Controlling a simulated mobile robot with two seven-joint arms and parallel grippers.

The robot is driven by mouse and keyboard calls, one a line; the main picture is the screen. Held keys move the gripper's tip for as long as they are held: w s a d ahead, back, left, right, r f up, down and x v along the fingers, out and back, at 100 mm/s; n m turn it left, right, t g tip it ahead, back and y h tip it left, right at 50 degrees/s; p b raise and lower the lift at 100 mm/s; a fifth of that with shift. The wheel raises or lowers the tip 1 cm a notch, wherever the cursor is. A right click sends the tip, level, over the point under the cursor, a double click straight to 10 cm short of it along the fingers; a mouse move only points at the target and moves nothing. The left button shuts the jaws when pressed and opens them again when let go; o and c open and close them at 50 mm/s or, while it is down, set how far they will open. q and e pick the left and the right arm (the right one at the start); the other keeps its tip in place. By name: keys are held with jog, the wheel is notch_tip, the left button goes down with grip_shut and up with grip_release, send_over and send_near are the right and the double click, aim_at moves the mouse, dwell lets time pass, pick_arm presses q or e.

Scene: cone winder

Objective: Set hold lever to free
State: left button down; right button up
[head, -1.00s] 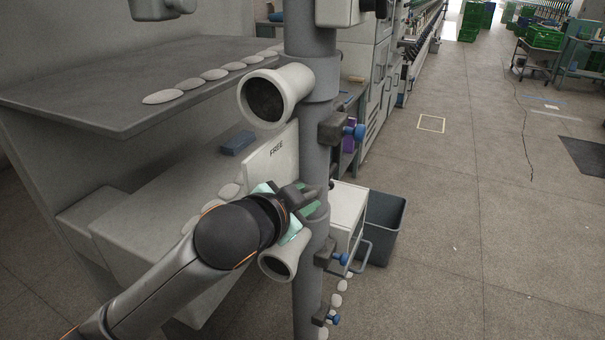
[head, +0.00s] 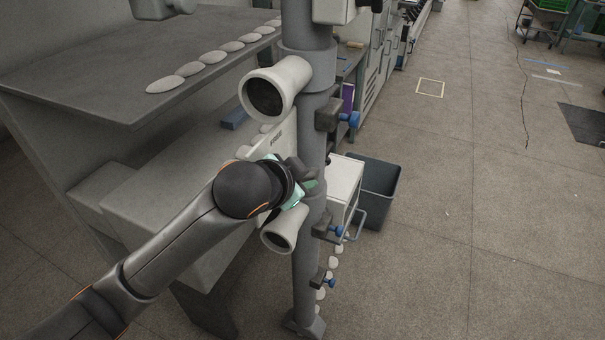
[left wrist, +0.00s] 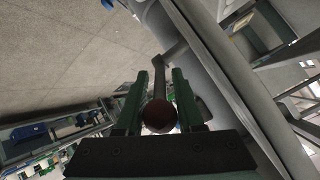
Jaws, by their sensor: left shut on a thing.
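The hold lever shows in the left wrist view as a grey arm with a dark red round knob (left wrist: 160,115). The knob sits between the green fingers of my left gripper (left wrist: 158,100), which is shut on the lever. The lever's far end reaches toward a grey post. In the head view my left gripper (head: 301,184) is against the grey post (head: 309,130), beside a pale plate (head: 275,152) marked FREE. The gripper and wrist hide the lever there, so its setting cannot be told. My right gripper is in neither view.
A white round tube (head: 268,92) juts out above my gripper and another (head: 280,232) below it. Blue-knobbed clamps (head: 350,119) stick out of the post's right side. A grey bin (head: 376,190) stands behind it. The floor at right is open.

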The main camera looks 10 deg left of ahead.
pick_arm(q)
jog(key=c, duration=0.8)
grip_release()
jog(key=shift+c, duration=0.2)
jog(key=v, duration=1.2)
jog(key=shift+s, duration=0.25)
